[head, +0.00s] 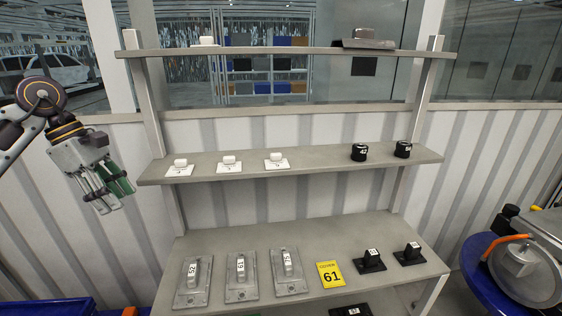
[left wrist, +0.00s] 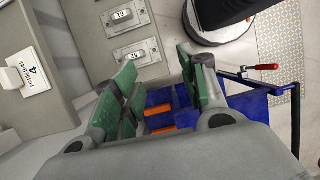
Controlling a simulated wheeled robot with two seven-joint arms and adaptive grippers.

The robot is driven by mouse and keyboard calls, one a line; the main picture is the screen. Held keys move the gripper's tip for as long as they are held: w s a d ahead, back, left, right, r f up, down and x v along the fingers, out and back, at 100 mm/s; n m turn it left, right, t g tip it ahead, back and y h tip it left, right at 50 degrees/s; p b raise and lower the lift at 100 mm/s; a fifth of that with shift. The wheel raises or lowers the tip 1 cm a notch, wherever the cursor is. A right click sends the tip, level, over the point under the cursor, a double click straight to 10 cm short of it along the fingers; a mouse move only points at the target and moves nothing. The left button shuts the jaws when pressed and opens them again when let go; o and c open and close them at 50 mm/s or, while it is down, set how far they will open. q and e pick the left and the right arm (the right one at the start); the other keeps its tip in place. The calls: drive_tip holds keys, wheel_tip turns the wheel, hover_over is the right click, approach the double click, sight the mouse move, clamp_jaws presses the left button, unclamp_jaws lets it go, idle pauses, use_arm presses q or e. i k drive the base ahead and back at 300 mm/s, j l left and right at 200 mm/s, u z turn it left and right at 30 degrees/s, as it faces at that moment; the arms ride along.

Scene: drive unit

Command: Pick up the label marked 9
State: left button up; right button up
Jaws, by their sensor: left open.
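White labels with raised white blocks lie in a row on the middle shelf (head: 320,168): a left one (head: 174,171), a middle one (head: 229,168) and a right one (head: 277,167). Their digits are too small to read surely in the head view, so I cannot tell which is marked 9. In the left wrist view, a white label marked 4 (left wrist: 35,78) lies on a shelf at the left. My left gripper (head: 112,190), with green finger pads, is open and empty, left of the middle shelf. Its fingers also show in the left wrist view (left wrist: 162,90). My right gripper is not in view.
Black numbered pieces (head: 359,153) stand at the middle shelf's right. The lower shelf (head: 310,235) holds grey numbered plates (head: 241,277), a yellow 61 card (head: 330,273) and black blocks (head: 370,261). A blue round table (head: 480,272) stands at the right.

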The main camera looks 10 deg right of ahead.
sight(276, 163)
drive_tip(key=i+l, duration=0.2)
drive_tip(key=l, duration=0.15)
drive_tip(key=i+l, duration=0.45)
drive_tip(key=l, duration=0.25)
drive_tip(key=i+l, duration=0.2)
drive_tip(key=l, duration=0.15)
